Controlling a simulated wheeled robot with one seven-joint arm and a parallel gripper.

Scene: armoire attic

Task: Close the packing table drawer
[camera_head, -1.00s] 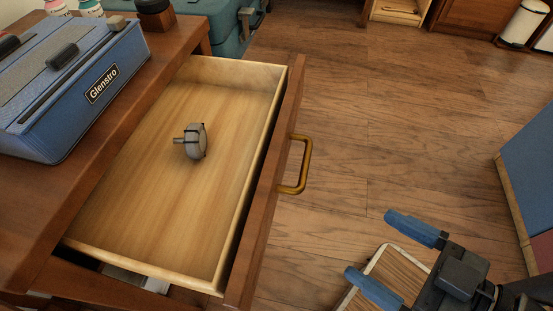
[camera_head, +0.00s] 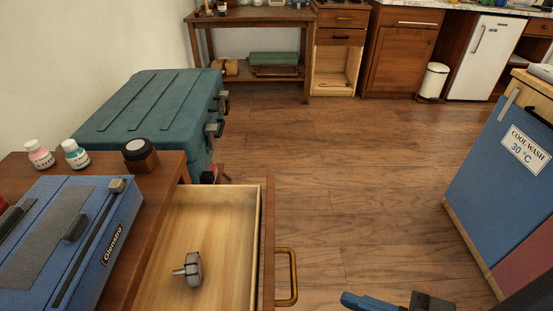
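The packing table (camera_head: 158,212) stands at the lower left with its drawer (camera_head: 228,220) pulled well out to the right. The drawer front (camera_head: 268,230) carries a brass handle (camera_head: 293,278) on its outer face. A small grey knob-like object (camera_head: 190,270) lies inside the drawer. My gripper (camera_head: 385,306) is at the bottom edge, right of the handle and apart from it. One blue finger and part of the dark body show; the other finger is out of frame, so its opening cannot be judged.
A blue Glenstro case (camera_head: 75,235), two small bottles (camera_head: 75,154) and a dark round-topped item (camera_head: 139,154) sit on the tabletop. A teal trunk (camera_head: 150,110) stands behind. A blue panel marked "Cool Wash" (camera_head: 510,170) is at right. The wooden floor (camera_head: 370,180) between is clear.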

